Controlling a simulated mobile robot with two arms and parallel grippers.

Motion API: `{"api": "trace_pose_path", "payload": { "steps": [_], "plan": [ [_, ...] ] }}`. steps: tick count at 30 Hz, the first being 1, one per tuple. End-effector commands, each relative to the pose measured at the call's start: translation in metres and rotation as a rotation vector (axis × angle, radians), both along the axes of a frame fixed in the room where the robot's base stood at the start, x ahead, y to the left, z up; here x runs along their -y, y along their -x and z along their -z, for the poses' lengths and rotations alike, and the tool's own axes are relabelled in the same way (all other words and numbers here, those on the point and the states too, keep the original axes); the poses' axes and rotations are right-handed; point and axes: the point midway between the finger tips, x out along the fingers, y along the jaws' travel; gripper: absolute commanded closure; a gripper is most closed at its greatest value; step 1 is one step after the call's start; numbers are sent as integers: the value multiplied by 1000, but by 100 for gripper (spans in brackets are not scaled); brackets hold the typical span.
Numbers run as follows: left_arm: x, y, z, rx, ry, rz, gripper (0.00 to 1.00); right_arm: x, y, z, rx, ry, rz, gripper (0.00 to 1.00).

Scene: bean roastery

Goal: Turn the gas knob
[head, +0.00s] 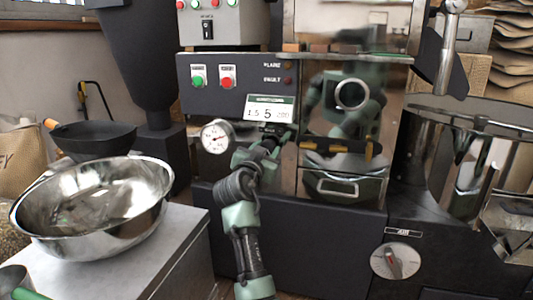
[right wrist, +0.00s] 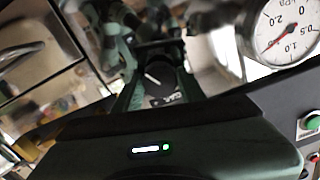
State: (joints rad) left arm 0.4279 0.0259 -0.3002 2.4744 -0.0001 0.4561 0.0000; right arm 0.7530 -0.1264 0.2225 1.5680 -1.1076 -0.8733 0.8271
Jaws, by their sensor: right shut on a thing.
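The gas knob (right wrist: 166,74) is a small dark round knob with a white pointer mark, beside a small dark label with white lettering in the right wrist view. My right gripper (head: 272,138) reaches the roaster's front panel just right of the pressure gauge (head: 215,136), and its fingers are shut on the knob. In the head view the gripper hides the knob. The gauge also shows in the right wrist view (right wrist: 284,30), its red needle at the lower left of the dial. My left gripper is not in view.
Above the gripper is a white card (head: 269,109) reading 1.5, 5, 200. Green (head: 198,80) and red (head: 227,83) buttons sit up left. An air dial (head: 395,262) is low right. A steel bowl (head: 140,218) stands on a counter at left. The shiny panel mirrors my body.

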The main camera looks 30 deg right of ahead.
Motion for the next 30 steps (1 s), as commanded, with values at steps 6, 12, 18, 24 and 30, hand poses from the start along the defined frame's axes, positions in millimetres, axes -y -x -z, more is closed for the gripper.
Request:
{"api": "trace_pose_path", "payload": {
  "steps": [6, 12, 18, 24, 30],
  "plan": [
    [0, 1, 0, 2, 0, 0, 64, -1, 0, 2, 3, -9, 0, 100],
    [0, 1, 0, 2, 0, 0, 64, -1, 0, 2, 2, -8, 0, 100],
    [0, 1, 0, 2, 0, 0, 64, -1, 0, 1, 3, -8, 0, 38],
    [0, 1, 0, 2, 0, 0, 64, 0, 0, 1, 4, -6, -1, 38],
    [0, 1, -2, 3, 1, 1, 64, 3, 1, 0, 5, -5, 0, 38]
  ]
}}
